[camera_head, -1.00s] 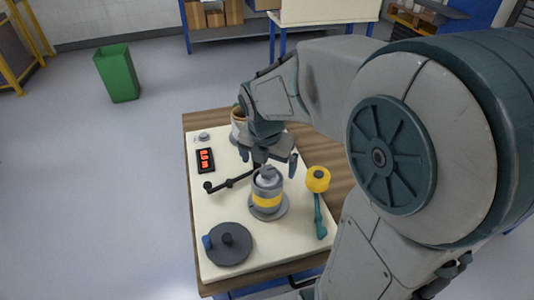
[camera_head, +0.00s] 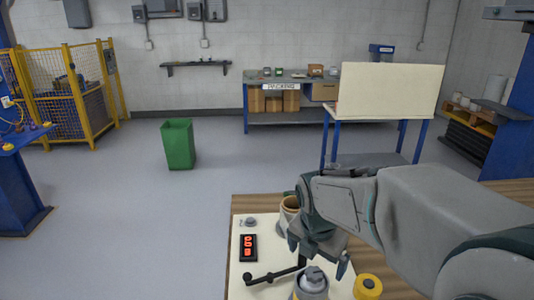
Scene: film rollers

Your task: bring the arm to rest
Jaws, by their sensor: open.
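My gripper (camera_head: 318,254) hangs over the white board on the wooden table, with its two fingers apart and nothing seen between them. It is above and behind the grey cylinder (camera_head: 311,283), which has a grey cap and is cut by the lower picture edge. My arm reaches in from the right and hides part of the table. A black crank rod (camera_head: 272,276) with a knob lies left of the cylinder. A yellow roll (camera_head: 367,287) stands at its right.
A green bin (camera_head: 178,144) stands on open floor. A blue-legged stand (camera_head: 380,120) and a workbench (camera_head: 285,116) are behind.

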